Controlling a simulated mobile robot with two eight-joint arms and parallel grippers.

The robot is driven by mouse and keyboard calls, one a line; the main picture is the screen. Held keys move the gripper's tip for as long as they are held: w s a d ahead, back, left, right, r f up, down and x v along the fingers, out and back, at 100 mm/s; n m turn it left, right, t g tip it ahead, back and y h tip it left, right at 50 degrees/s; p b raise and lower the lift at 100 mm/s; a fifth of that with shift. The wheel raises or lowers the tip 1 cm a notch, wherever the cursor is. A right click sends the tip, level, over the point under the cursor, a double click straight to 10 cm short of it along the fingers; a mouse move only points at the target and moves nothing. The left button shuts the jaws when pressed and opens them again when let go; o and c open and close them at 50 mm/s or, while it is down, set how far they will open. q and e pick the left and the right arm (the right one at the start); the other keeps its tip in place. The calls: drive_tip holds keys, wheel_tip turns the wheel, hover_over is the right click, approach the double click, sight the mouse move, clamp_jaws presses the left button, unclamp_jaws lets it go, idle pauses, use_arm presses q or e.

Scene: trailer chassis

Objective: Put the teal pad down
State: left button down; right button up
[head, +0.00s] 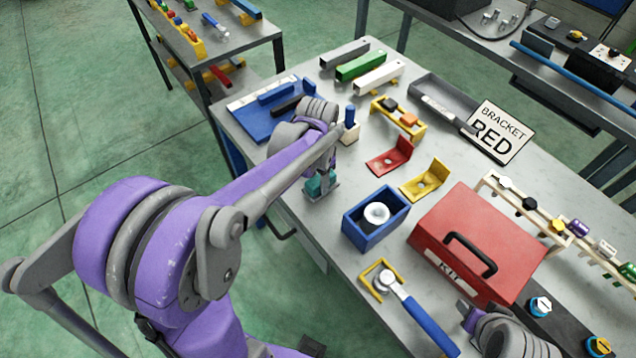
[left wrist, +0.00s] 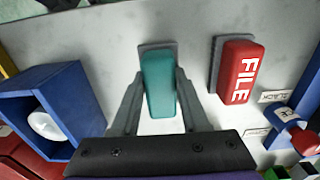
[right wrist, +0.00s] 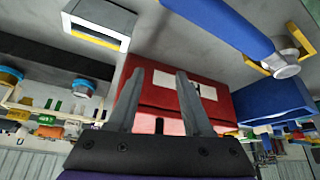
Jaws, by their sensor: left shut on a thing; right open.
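The teal pad (left wrist: 158,84) is between the fingers of my left gripper (left wrist: 158,88), which is shut on it. A flat grey piece (left wrist: 157,46) shows beside the pad's far end, over the pale table top. In the head view the teal pad (head: 321,184) is low, near the table's near-left edge, partly hidden by my left arm. I cannot tell whether it touches the table. My right gripper (right wrist: 158,88) is open and empty, with the red kit box (right wrist: 222,104) in view beyond its fingers.
A red block marked FILE (left wrist: 238,72) lies right of the pad in the left wrist view. A blue bin (head: 357,232) with a white round item stands near the red box. Red (head: 390,157) and yellow (head: 426,179) brackets lie farther back. Bare table separates them.

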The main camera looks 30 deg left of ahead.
use_arm(q)
drive_tip(key=shift+f, duration=0.65)
use_arm(e)
drive_tip(key=shift+f, duration=0.1)
use_arm(q)
drive_tip(key=shift+f, duration=0.2)
use_arm(e)
drive_tip(key=shift+s+f, duration=0.1)
drive_tip(key=shift+f, duration=0.15)
use_arm(q)
drive_tip(key=shift+c, duration=2)
unclamp_jaws()
drive_tip(key=shift+r, duration=0.1)
use_arm(e)
drive_tip(key=shift+r, duration=0.1)
